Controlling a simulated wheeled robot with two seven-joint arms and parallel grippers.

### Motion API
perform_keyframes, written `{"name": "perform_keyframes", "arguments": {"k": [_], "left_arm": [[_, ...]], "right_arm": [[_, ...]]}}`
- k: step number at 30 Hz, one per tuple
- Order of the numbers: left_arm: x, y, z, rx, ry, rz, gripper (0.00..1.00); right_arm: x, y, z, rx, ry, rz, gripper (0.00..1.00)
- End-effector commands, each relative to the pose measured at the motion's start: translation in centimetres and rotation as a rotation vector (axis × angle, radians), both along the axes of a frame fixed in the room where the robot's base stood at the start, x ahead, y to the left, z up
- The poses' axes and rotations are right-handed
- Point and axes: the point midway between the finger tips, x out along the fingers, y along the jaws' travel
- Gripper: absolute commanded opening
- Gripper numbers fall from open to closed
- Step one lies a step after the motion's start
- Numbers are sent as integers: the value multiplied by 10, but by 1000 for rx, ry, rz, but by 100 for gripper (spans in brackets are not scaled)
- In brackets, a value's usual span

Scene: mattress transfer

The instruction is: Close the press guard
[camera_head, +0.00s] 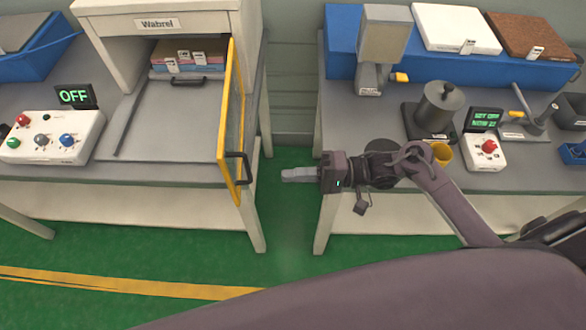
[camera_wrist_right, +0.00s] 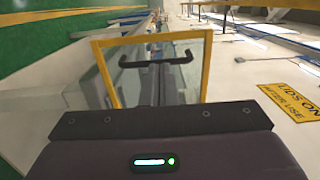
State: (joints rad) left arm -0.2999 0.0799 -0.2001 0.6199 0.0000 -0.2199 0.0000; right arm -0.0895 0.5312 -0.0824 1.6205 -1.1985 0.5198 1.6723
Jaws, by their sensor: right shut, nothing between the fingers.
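The press (camera_head: 158,22), labelled "Wabrel", stands on the left table. Its guard (camera_head: 231,125) is a clear panel in a yellow frame, swung open toward the front at the press's right side. A black handle (camera_head: 243,170) sits on the guard near its front end. My right gripper (camera_head: 284,175) is shut and empty, to the right of the handle and apart from it. In the right wrist view the guard (camera_wrist_right: 204,75) is straight ahead, with its handle (camera_wrist_right: 160,60) across the upper part. My left gripper does not show.
A control box (camera_head: 50,138) with coloured knobs and an "OFF" display (camera_head: 73,95) stands left of the press. A gap over green floor separates the tables.

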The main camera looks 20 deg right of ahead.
Motion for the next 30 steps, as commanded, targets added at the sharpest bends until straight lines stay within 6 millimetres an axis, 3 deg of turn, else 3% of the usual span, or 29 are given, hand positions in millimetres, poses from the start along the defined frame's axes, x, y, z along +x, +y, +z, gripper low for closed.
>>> {"name": "perform_keyframes", "arguments": {"k": [6, 13, 19, 30], "left_arm": [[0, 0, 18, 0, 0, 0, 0], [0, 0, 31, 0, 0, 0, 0], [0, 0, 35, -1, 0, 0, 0], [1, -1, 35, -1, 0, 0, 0]], "right_arm": [[11, 48, 5, 4, -1, 0, 0], [20, 87, 4, 2, -1, 0, 0], [24, 103, 1, -1, -3, -1, 0], [24, 104, 0, -2, -3, -1, 0]]}}
